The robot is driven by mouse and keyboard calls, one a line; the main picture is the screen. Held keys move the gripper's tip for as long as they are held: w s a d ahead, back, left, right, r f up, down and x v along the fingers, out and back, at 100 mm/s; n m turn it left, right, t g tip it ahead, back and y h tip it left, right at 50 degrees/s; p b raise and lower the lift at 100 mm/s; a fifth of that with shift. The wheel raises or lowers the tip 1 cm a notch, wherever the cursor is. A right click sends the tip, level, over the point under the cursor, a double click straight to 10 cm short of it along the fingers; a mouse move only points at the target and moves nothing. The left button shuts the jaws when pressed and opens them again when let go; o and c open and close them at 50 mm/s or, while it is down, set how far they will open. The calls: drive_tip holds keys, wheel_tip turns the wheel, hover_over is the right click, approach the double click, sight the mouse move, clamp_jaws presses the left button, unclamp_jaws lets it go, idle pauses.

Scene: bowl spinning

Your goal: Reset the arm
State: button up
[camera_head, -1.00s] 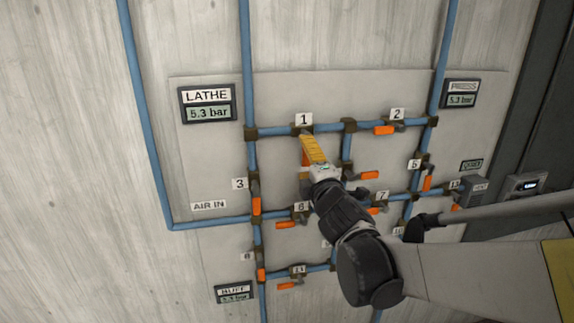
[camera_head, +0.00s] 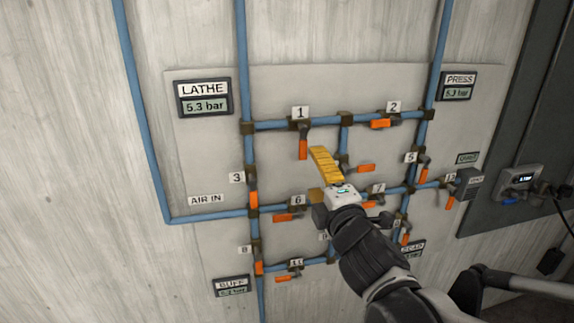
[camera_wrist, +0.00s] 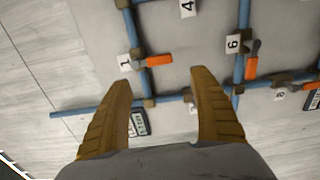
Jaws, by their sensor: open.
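My gripper (camera_head: 316,172) has two yellow fingers, spread apart with nothing between them. It is in front of the pipe panel, below and right of valve 1, whose orange handle (camera_head: 303,150) hangs straight down under its label. In the head view the fingers stand clear of that handle, and my wrist hides part of the panel's lower middle. In the wrist view the open fingers (camera_wrist: 160,78) frame bare panel, with orange handles (camera_wrist: 158,61) beyond them.
Blue pipes (camera_head: 275,125) with several orange-handled valves cover the grey panel (camera_head: 290,85). The LATHE display (camera_head: 205,98) reads 5.3 bar; the PRESS display (camera_head: 457,86) is at upper right. A dark cabinet (camera_head: 520,130) stands at the right. Bare wall lies to the left.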

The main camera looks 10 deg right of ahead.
drive_tip(key=s+d+f+m+g+h+b, duration=0.1)
drive_tip(key=s+d+f+m+g+b, duration=0.1)
drive_tip(key=f+m, duration=0.25)
drive_tip(key=s+d+f+m+g+h+b, duration=0.2)
drive_tip(key=f+m+b, duration=0.1)
drive_tip(key=f+m, duration=0.15)
drive_tip(key=s+a+f+m+g+y+b, duration=0.1)
drive_tip(key=s+a+f+m+g+b, duration=0.1)
drive_tip(key=s+f, duration=0.5)
drive_tip(key=s+a+f+m+g+y+b, duration=0.2)
drive_tip(key=s+f+m+g, duration=0.3)
drive_tip(key=s+f+m, duration=0.2)
wheel_tip(320, 180, down, 3)
drive_tip(key=shift+r+b, duration=0.2)
drive_tip(key=shift+b, duration=0.2)
